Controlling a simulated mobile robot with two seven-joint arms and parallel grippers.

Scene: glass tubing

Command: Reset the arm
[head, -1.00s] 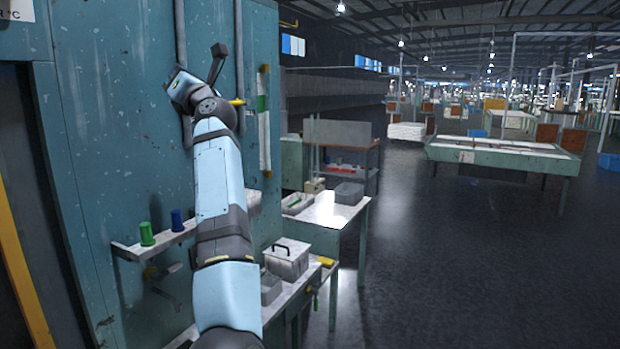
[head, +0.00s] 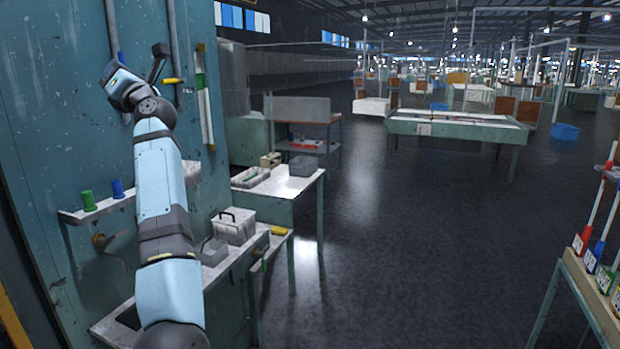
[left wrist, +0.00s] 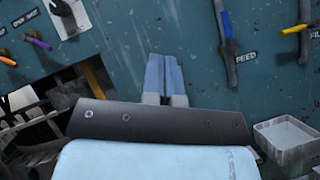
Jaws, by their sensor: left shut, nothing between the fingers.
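My left arm comes in from the lower left of the head view and reaches up along the teal machine panel (head: 50,120). In the head view its hand (head: 122,88) is small, and the fingertips cannot be made out. In the left wrist view my left gripper (left wrist: 165,72) shows its two light-blue fingers together with nothing between them. They point at the panel; whether they touch it cannot be told. A lever with a blue handle (left wrist: 227,24) hangs to their right, beside a FEED label. My right gripper is not in view.
A small shelf with a green spool (head: 88,200) and a blue spool (head: 117,188) is left of the arm. A bench with a lidded grey box (head: 235,226) stands right of it. A rack of coloured tools (head: 590,250) is at the right edge. The middle floor is open.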

